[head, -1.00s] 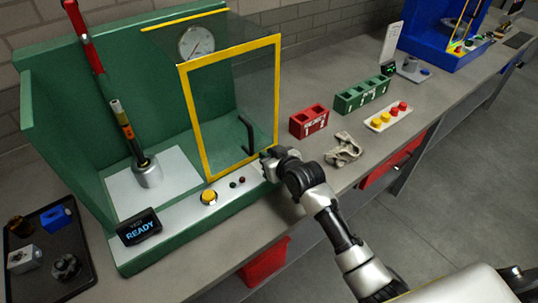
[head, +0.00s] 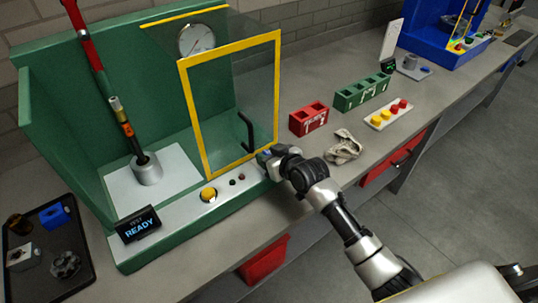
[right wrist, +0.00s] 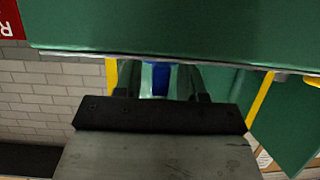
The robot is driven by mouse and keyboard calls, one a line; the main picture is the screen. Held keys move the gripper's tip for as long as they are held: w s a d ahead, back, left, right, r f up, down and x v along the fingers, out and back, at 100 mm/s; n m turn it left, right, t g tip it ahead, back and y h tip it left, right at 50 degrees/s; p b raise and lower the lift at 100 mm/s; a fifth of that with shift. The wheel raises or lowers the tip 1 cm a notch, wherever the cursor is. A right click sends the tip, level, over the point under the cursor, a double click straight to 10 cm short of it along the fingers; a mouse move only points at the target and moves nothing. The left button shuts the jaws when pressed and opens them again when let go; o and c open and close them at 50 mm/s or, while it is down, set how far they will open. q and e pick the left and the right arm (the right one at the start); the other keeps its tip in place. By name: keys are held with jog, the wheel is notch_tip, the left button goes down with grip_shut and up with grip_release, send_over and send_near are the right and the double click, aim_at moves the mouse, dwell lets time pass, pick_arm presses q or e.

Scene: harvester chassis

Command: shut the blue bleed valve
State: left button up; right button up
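The blue bleed valve (right wrist: 160,80) shows as a narrow blue piece between the two fingers of my right gripper (right wrist: 162,84) in the right wrist view. Pale and dark strips flank the blue, and I cannot tell whether the fingers touch it. In the head view my right gripper (head: 266,156) is at the right front end of the green test stand (head: 60,120), by its pale front ledge. It largely hides the valve there. My left gripper is not in view.
A yellow-framed clear guard (head: 190,118) stands just left of my gripper, with a gauge (head: 196,40) behind. A yellow button (head: 208,194) and a READY display (head: 138,225) sit on the ledge. A red bin (head: 309,118) and a grey crumpled item (head: 344,147) lie right.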

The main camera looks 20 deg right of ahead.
jog(key=b+v, duration=0.1)
jog(key=v, duration=1)
dwell(0.3)
